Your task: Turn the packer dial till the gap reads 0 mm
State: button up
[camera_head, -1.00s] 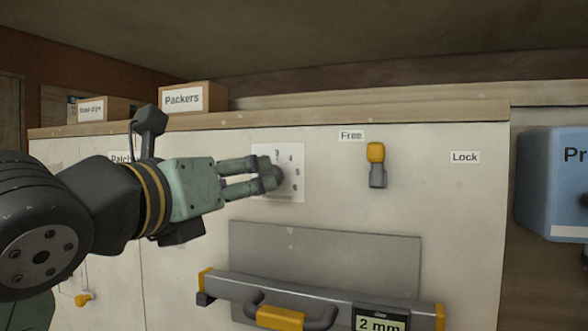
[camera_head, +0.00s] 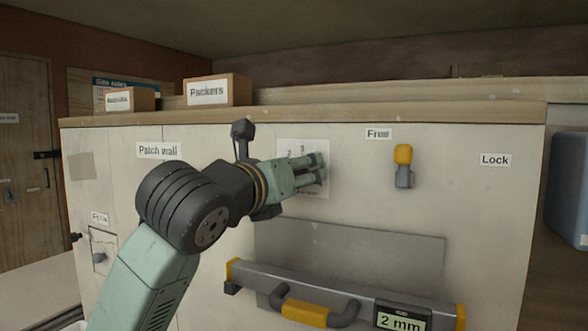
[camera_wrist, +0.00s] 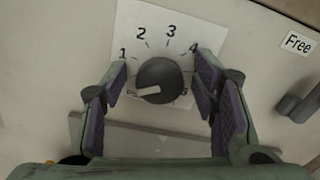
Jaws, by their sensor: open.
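The packer dial (camera_wrist: 160,80) is a round dark knob on a white plate (camera_wrist: 200,38) numbered around it. My gripper (camera_wrist: 162,74) is open, one finger on each side of the knob, with gaps visible. In the head view my gripper (camera_head: 321,168) is in front of the plate (camera_head: 320,191) and hides the knob. The gap display (camera_head: 400,322) reads 2 mm, on a grey bar (camera_head: 345,302) with a yellow-gripped handle.
A yellow-topped lever (camera_head: 403,165) stands upright right of the plate, below the Free label (camera_head: 378,133); a Lock label (camera_head: 495,160) is farther right. A grey panel (camera_head: 350,255) lies below the plate. A Packers box (camera_head: 217,91) sits on the ledge.

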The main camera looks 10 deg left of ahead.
jog(key=shift+c, duration=0.4)
jog(key=c, duration=1.1)
jog(key=shift+f+m+b, duration=0.1)
jog(key=shift+m+b, duration=0.2)
jog(key=m+b, duration=0.2)
jog(key=shift+f+m, duration=0.1)
jog(key=shift+m, duration=0.2)
jog(key=m+b, duration=0.3)
jog(key=m, duration=0.1)
jog(key=m+b, duration=0.2)
jog(key=m, duration=0.3)
jog(key=shift+d, duration=0.1)
jog(key=shift+m+b, duration=0.6)
jog(key=shift+m, duration=1.2)
